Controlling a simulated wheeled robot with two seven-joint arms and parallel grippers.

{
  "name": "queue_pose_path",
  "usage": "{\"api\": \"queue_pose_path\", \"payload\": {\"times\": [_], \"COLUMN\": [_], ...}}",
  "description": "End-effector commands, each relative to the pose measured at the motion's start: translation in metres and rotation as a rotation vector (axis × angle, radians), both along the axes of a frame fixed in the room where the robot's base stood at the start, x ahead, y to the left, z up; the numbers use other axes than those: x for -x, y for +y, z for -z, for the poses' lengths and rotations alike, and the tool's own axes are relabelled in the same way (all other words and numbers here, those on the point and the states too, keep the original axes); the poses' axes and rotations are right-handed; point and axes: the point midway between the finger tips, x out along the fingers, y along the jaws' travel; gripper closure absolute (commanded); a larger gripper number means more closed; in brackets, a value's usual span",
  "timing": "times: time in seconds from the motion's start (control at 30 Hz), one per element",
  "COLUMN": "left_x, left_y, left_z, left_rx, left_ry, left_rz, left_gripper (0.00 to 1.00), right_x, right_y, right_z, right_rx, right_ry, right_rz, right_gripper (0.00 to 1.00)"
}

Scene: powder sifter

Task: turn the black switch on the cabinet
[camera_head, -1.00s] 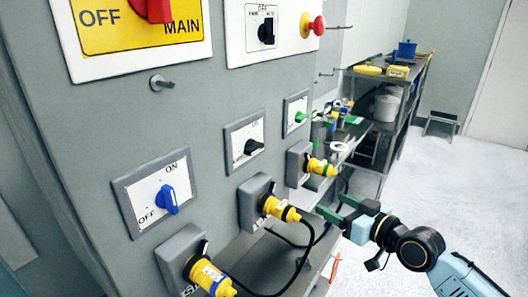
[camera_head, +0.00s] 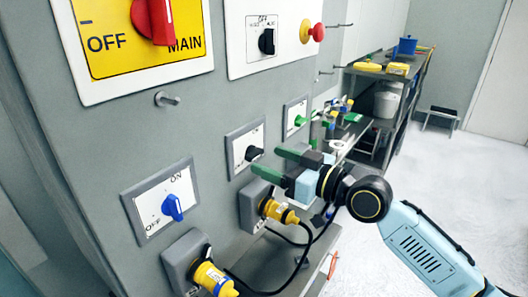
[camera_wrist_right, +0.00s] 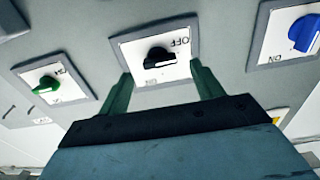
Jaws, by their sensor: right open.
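The black switch (camera_head: 254,153) sits on a white plate in a grey frame on the cabinet's front, in the middle of a row of three switches. In the right wrist view the black switch (camera_wrist_right: 158,57) lies ahead, between the two green fingers. My right gripper (camera_head: 268,161) is open and empty, with its fingertips close to the plate on either side of the knob. From these views I cannot tell whether the fingers touch the plate. My left gripper is not in view.
A blue switch (camera_head: 172,207) and a green switch (camera_head: 299,120) flank the black one. Yellow plugs (camera_head: 280,211) with black cables stick out below. Another small black knob (camera_head: 266,41) and a red button (camera_head: 318,28) are higher up. Open floor lies to the right.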

Motion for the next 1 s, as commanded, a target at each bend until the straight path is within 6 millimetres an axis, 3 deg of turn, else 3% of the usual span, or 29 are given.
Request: {"api": "queue_pose_path", "payload": {"times": [0.23,0.57,0.9,1.0], "left_x": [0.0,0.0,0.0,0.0], "left_y": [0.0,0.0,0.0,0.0], "left_z": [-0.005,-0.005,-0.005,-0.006], "left_rx": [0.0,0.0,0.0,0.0], "left_ry": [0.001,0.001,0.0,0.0], "left_rz": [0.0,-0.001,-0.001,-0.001], "left_gripper": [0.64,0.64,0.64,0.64], "right_x": [-0.016,-0.018,-0.018,-0.018], "right_y": [0.022,0.025,0.024,0.024], "right_z": [0.0,0.0,0.0,0.0], "right_rx": [-0.001,0.001,0.0,-0.001], "right_ry": [0.001,-0.001,0.0,0.001], "right_rz": [0.0,0.001,0.001,0.001], "right_gripper": [0.34,0.34,0.76,0.79]}}
